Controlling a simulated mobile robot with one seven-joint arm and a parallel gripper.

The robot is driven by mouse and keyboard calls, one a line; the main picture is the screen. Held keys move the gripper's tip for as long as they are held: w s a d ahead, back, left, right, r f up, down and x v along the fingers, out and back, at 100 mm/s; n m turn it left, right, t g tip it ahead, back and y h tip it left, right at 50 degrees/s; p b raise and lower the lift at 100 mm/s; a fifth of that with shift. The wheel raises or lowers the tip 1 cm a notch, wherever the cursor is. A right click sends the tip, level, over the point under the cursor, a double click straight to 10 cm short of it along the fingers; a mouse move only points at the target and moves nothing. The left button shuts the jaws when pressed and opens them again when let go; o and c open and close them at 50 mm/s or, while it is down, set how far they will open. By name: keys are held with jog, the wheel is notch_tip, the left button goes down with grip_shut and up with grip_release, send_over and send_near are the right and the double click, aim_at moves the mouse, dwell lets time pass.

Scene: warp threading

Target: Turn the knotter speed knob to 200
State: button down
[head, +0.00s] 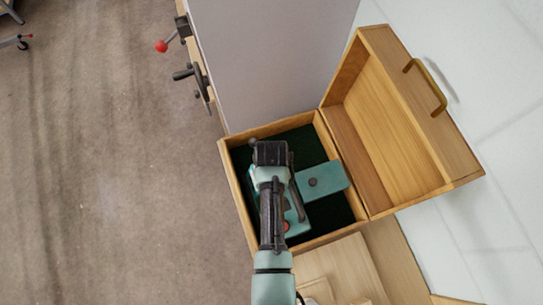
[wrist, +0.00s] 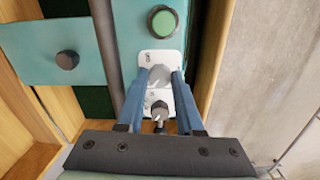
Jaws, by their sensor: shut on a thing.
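The knotter, a teal machine (head: 326,181), lies in an open wooden case with a dark green lining. In the wrist view, a grey round knob (wrist: 158,76) stands on a white label plate (wrist: 147,58). My gripper (wrist: 161,80) has its two blue fingers on either side of this knob and is shut on it. A second, smaller knob (wrist: 159,109) sits closer to my palm on another white plate. The scale marks are too small to read, so the setting cannot be told. In the head view my arm hides the knob and my fingertips.
A green button (wrist: 164,22) lies just beyond the held knob. A dark knob (wrist: 67,60) stands on the teal side block. The wooden case (head: 236,192) has its lid (head: 390,110) open to the right. A red-balled lever (head: 161,46) is at upper left.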

jog(key=shift+w+r, duration=0.1)
jog(key=c, duration=0.5)
grip_release()
jog(key=shift+c, duration=0.2)
jog(key=shift+m, duration=0.3)
jog(key=m+b, duration=0.2)
jog(key=m, duration=0.1)
jog(key=shift+f+m, duration=0.25)
jog(key=shift+m, duration=0.05)
jog(key=m+b, duration=0.3)
jog(key=m, duration=0.2)
notch_tip(320, 180, up, 14)
jog(key=m+p, duration=0.1)
jog(key=p, duration=0.1)
jog(key=w+r+n+t+b, duration=0.3)
jog(key=w+r+t+b, duration=0.4)
jog(key=w+r+t, duration=0.3)
jog(key=w+r, duration=0.4)
jog(key=w, duration=0.2)
jog(key=shift+w+t, duration=0.15)
jog(key=shift+t, duration=0.25)
